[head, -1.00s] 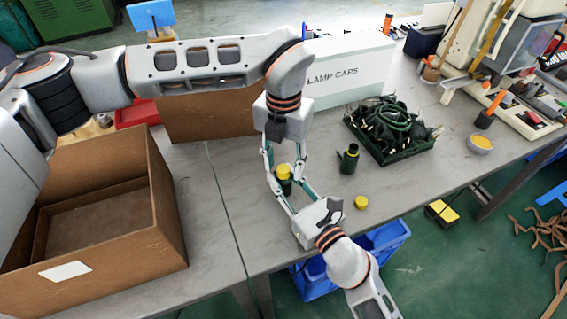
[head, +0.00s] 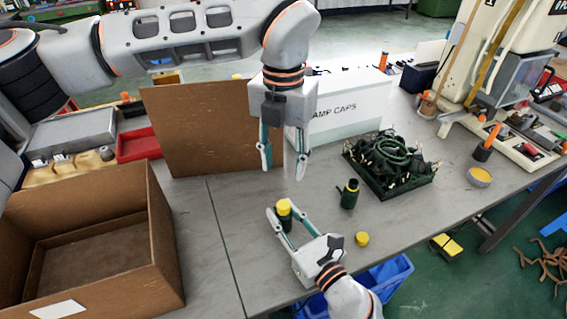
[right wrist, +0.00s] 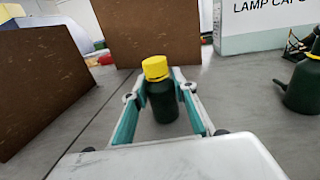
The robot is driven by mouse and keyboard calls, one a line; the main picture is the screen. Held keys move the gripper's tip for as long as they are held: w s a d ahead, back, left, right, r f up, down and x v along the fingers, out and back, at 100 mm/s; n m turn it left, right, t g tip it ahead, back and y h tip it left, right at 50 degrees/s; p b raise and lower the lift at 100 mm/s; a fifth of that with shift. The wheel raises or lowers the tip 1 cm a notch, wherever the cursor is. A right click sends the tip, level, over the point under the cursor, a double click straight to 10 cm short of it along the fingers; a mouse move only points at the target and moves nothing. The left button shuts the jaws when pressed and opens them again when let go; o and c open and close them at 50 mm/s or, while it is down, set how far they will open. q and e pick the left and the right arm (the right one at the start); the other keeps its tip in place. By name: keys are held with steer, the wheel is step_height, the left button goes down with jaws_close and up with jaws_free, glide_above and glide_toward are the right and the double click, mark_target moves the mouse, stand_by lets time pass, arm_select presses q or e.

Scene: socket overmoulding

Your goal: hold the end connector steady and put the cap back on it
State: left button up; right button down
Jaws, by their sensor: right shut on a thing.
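A dark green end connector (head: 286,225) stands upright on the table with a yellow cap (head: 283,207) on its top. The right wrist view shows the connector (right wrist: 163,103) and the cap (right wrist: 155,68) close up, with the cap slightly tilted. My right gripper (head: 284,217) is low over the table and shut on this connector, one finger on each side. My left gripper (head: 282,172) is above and behind it, open and empty, its fingers apart and pointing down. A second dark green connector (head: 349,195) stands to the right. A loose yellow cap (head: 362,239) lies on the table.
A green crate (head: 395,191) of dark cables and a white lamp caps box (head: 350,108) stand behind on the right. An open cardboard box (head: 165,245) is at the left, with a brown panel (head: 200,130) behind. A small yellow-filled dish (head: 479,177) sits far right.

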steer(key=c, duration=1.6)
jaws_free()
steer(key=shift+o, duration=0.2)
steer(key=shift+s, duration=0.1)
steer(key=v, duration=1.2)
steer(key=shift+a, duration=0.1)
